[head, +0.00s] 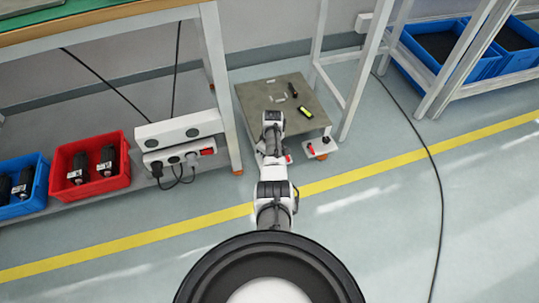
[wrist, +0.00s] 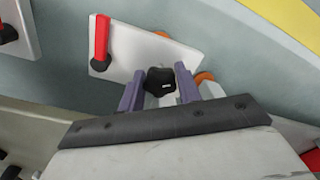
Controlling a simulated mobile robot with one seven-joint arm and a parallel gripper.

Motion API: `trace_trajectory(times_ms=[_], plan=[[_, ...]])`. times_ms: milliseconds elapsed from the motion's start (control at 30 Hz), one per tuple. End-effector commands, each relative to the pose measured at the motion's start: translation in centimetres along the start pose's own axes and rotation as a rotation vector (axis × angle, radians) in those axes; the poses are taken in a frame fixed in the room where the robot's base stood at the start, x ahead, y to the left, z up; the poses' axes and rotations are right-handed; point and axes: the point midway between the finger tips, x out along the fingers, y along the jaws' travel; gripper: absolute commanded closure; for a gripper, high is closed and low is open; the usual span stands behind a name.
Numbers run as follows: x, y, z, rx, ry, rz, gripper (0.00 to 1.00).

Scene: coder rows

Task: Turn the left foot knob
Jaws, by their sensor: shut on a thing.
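A black lobed foot knob (wrist: 160,82) with a small white mark sits between my gripper's (wrist: 160,76) two purple-grey fingers in the wrist view. The fingers close on it from both sides. A white plate with a red lever (wrist: 102,37) is beside the knob, and orange parts show behind the right finger. In the head view my arm reaches to the front of a low cart with a worn metal top (head: 262,97). My arm hides the knob and fingertips there. A white foot plate with a red lever (head: 312,148) shows at the cart's front right.
A workbench leg (head: 220,80) stands just left of the cart, and a white rack leg (head: 362,80) just right. A black tool and a yellow-green item (head: 305,112) lie on the cart. A dark cable (head: 425,140) crosses the floor. The floor in front is clear.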

Motion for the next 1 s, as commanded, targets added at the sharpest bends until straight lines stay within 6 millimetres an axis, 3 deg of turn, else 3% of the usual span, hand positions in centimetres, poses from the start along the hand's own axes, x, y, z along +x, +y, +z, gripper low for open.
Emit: trace_trajectory(times_ms=[633, 667, 700, 1000], plan=[[-0.48, 0.38, -0.11, -0.053, 0.003, 0.006, 0.89], [-0.48, 0.38, -0.11, -0.053, 0.003, 0.006, 0.65], [-0.49, 0.38, -0.12, -0.052, 0.003, 0.006, 0.6], [-0.26, 0.16, -0.07, -0.053, 0.001, 0.002, 0.58]])
